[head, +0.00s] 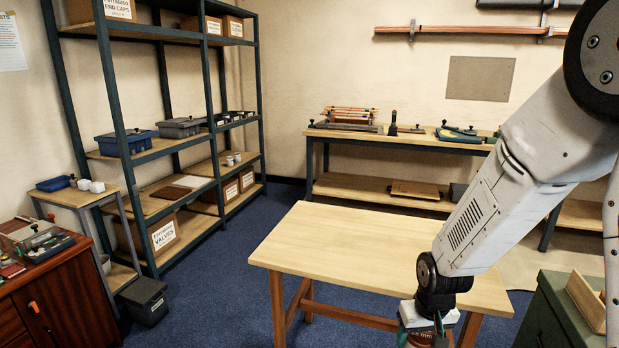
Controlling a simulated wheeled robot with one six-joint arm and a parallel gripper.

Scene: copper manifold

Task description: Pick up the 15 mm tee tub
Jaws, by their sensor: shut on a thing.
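My gripper (427,338) is at the bottom edge of the head view, in front of the wooden table's near right part. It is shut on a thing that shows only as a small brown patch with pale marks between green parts. This looks like the 15 mm tee tub, but the frame cuts most of it off and the label is too small to read with certainty. The fingertips and the underside of the held thing are out of view.
The wooden table (340,245) has a bare top. Shelving at left holds a blue tub (125,143), a grey tub (180,128) and boxes. A workbench (400,133) stands at the back wall. A green cabinet (555,315) is at right, a red-brown cabinet (60,300) at left.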

